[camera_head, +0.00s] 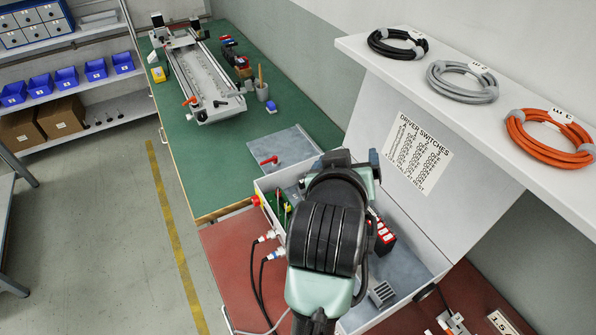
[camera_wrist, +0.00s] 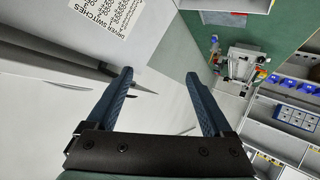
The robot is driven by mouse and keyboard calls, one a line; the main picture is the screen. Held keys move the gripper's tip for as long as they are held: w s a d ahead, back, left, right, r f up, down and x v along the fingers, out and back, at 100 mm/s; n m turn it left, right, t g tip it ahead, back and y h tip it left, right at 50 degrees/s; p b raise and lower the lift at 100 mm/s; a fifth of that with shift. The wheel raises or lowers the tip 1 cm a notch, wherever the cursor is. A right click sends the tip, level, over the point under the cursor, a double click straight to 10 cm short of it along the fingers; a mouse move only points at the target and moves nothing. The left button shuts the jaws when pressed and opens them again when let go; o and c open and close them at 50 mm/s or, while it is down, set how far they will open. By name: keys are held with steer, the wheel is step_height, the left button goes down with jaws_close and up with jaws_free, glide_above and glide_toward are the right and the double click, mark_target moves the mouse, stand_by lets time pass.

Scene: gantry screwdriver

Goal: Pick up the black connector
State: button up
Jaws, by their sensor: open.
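I cannot make out the black connector for certain in either view. Two pale cable plugs with black cables, one with a red ring (camera_head: 267,237) and one with a blue ring (camera_head: 276,255), sit at the left wall of the open grey box (camera_head: 438,262) in the head view. My arm covers the middle of this box and hides part of its contents. My gripper (camera_wrist: 160,77) shows in the wrist view with its two blue fingers apart and nothing between them. In the head view its fingertips are hidden behind my arm.
Red-and-black modules (camera_head: 383,237) stand inside the box. A sloped panel with a "Driver switches" sheet (camera_head: 418,152) rises behind it, below a shelf with black (camera_head: 397,43), grey (camera_head: 462,82) and orange (camera_head: 549,137) cable coils. A green bench (camera_head: 190,160) lies beyond.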

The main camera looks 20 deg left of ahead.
steer(key=s+f+n+g+h, duration=0.1)
steer(key=s+f+g, duration=0.3)
steer(key=s+f, duration=0.4)
steer(key=s+f+n+g+h, duration=0.1)
steer(key=s+f+g, duration=0.3)
steer(key=s+f, duration=0.4)
steer(key=s+f+n+g+p, duration=0.1)
steer(key=s+f+g, duration=0.4)
steer(key=f, duration=1.3)
steer(key=shift+s+a+f+n+h, duration=0.2)
steer(key=shift+s+n, duration=0.25)
steer(key=shift+s, duration=0.35)
steer(key=shift+s+a+f+n+h, duration=0.1)
steer(key=shift+s+n+h, duration=0.1)
steer(key=shift+s+n, duration=0.4)
steer(key=shift+s+f, duration=0.2)
steer(key=shift+f, duration=2.9)
steer(key=shift+c, duration=0.2)
jaws_close()
